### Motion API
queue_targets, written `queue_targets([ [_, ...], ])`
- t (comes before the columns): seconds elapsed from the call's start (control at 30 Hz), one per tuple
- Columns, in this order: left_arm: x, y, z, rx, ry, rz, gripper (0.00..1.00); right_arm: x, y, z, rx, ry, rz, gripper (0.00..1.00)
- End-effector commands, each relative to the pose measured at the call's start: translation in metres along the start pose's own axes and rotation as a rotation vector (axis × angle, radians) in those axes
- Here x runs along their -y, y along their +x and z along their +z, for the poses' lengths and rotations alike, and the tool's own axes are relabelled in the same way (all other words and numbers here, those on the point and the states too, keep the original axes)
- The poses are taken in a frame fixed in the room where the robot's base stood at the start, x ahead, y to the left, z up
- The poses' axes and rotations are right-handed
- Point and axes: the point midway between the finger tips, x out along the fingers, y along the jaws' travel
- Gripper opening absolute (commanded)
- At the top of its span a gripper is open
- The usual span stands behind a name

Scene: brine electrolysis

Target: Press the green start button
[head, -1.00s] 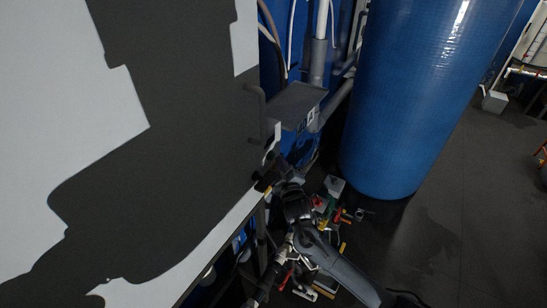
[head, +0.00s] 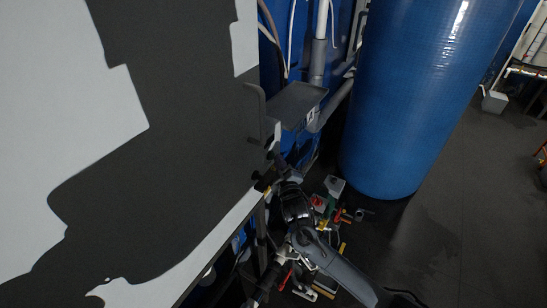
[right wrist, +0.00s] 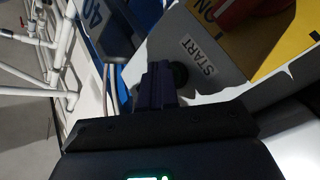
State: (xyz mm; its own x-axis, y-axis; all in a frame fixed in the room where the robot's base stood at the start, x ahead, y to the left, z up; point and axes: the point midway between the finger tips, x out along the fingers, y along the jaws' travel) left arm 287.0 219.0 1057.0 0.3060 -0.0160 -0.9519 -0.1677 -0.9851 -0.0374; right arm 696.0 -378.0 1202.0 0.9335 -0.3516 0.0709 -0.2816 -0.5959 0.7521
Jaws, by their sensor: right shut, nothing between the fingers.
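My right gripper (right wrist: 158,82) is shut and empty in the right wrist view, its dark fingers together. The fingertips are beside a dark round part (right wrist: 180,74) next to a white label reading START (right wrist: 198,56). No green shows on that part; the fingers partly hide it, and I cannot tell whether they touch it. In the head view my right gripper (head: 266,178) is at the right edge of the large pale cabinet (head: 215,236). The button is not visible there. My left gripper is not in view.
A yellow plate with a red part (right wrist: 232,12) is close to the START label. A grey shelf (head: 298,103) juts out above my right gripper. A large blue tank (head: 408,100) stands to the right. Several tools (head: 335,208) lie on the floor. Open floor (head: 470,190) lies farther right.

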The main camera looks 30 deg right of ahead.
Motion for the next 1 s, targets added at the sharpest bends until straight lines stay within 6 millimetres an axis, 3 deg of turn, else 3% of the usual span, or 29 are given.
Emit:
queue_targets([
  [0.67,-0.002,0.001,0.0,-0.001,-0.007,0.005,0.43,0.002,0.003,-0.003,-0.001,0.0,-0.001,0.0],
  [1.0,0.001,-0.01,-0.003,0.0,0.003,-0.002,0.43,-0.005,-0.005,0.002,-0.001,-0.001,-0.001,0.0],
])
